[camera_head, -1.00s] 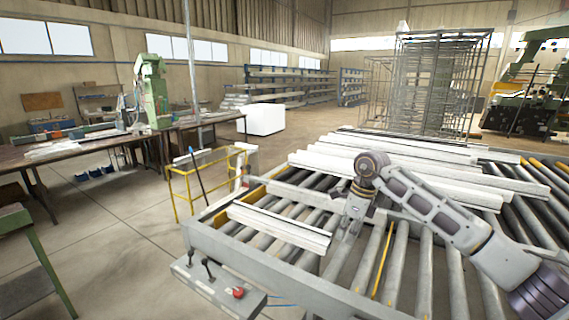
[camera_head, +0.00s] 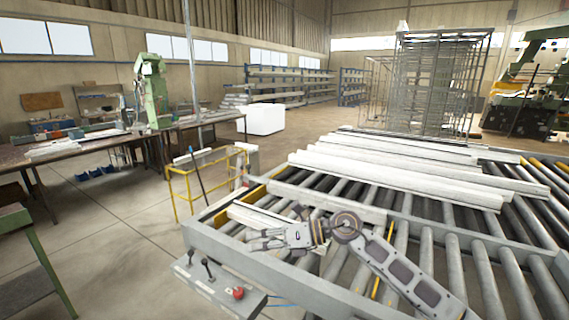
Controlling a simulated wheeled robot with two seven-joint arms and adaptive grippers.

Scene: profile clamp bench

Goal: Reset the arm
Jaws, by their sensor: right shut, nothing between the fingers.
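My right arm comes in from the lower right over the roller bench (camera_head: 200,236). Its gripper (camera_head: 256,239) points left, shut and empty, above the front left part of the bench. A short white profile (camera_head: 243,213) lies there, partly hidden behind the gripper. Whether the gripper touches it cannot be told. Several long white profiles (camera_head: 400,178) lie across the rollers farther back, apart from the gripper. My left gripper is not in view.
A control box with levers and a red button (camera_head: 238,293) sits at the bench's front left edge. A yellow rail frame (camera_head: 176,195) stands left of the bench. Bare rollers (camera_head: 455,270) lie right of the arm. Open floor (camera_head: 110,240) is at the left.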

